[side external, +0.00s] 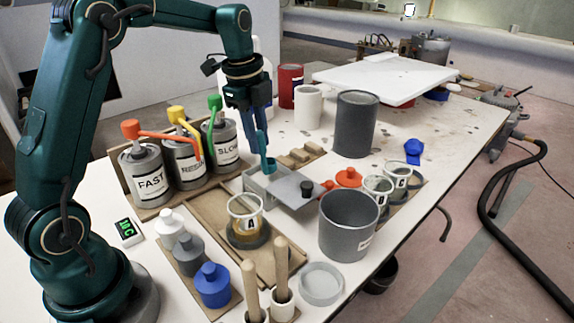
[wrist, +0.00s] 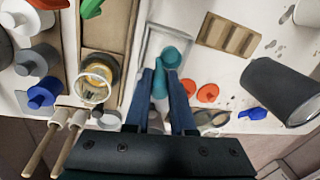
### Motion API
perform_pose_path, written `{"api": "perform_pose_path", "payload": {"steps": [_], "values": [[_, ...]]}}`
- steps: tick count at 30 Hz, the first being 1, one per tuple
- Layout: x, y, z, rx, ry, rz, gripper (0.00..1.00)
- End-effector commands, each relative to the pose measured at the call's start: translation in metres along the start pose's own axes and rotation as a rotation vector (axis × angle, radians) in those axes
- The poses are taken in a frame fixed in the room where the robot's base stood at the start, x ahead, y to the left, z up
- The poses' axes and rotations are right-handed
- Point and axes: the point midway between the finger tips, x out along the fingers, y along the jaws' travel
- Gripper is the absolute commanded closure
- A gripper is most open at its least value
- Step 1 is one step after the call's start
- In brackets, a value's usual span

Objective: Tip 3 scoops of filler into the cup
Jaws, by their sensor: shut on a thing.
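My gripper (side external: 257,128) is shut on the handle of a teal scoop (side external: 268,164) and holds it upright, bowl down, at the open grey tub (side external: 259,187). In the wrist view the scoop's bowl (wrist: 172,57) is over the tub's opening (wrist: 155,38); whether it touches or holds filler I cannot tell. A grey lid plate (side external: 292,189) with a dark knob lies at the tub's right side. The clear cup (side external: 244,207), marked A, stands upright on a round base in the wooden tray, left of and nearer than the tub.
A large grey pot (side external: 348,226) and small cups (side external: 377,188) stand right of the tub. Sticks (side external: 282,262) stand in front. A dark cylinder (side external: 355,125) stands behind.

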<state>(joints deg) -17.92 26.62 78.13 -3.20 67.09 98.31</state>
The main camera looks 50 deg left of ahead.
Motion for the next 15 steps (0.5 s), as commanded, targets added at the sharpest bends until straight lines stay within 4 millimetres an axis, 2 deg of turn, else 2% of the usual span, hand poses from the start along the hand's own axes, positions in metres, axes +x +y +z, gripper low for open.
{"api": "perform_pose_path", "payload": {"steps": [15], "values": [[0.038, 0.006, 0.001, 0.0, 0.002, 0.002, 1.0]]}}
